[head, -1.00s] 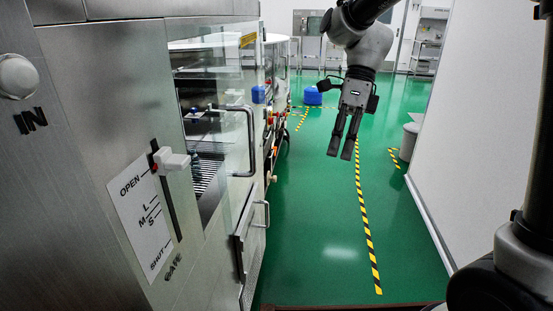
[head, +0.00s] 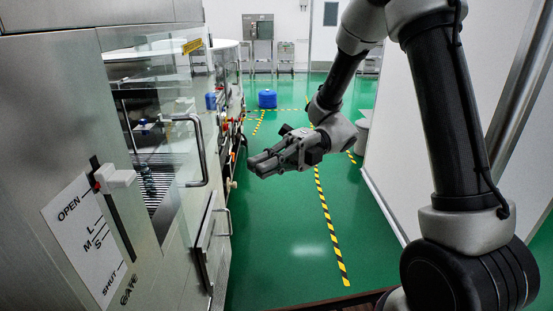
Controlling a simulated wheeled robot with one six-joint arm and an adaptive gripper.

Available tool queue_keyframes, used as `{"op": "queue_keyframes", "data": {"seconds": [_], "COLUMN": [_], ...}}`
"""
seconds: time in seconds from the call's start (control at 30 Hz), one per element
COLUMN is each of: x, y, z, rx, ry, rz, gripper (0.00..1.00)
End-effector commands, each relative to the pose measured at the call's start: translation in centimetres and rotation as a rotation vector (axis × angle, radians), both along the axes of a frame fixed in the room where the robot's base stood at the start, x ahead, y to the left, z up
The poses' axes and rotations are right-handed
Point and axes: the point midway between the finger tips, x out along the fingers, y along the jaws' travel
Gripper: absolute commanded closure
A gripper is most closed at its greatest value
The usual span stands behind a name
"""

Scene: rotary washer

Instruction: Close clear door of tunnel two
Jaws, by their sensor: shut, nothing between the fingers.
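The clear door (head: 181,150) is a see-through panel on the front of the steel machine at left in the head view. It carries a bent metal handle (head: 201,150) that sticks out toward the aisle. Dark slats inside show through and beside the panel. I cannot tell exactly how far the door stands from its frame. My gripper (head: 257,164) is to the right of the handle in the picture, apart from it, over the aisle. Its fingers point left toward the machine and are shut and empty.
A lower panel with its own handle (head: 222,222) juts out below the clear door. A gate lever (head: 115,178) sits at OPEN on the near panel. The green floor (head: 285,235) is clear, with a striped line (head: 326,220). A white wall (head: 390,140) bounds the right.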

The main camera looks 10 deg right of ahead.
Motion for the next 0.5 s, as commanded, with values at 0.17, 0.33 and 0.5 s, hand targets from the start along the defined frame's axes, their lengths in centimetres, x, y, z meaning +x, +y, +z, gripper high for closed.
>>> {"op": "queue_keyframes", "data": {"seconds": [0.17, 0.33, 0.5], "x": [-2.0, -1.2, -0.9], "y": [3.2, 5.6, 6.8], "z": [0.0, -0.1, 0.0], "rx": [0.000, -0.002, -0.002], "ry": [0.001, -0.001, -0.001], "rz": [0.005, 0.003, 0.002], "gripper": [1.00, 1.00, 1.00]}}
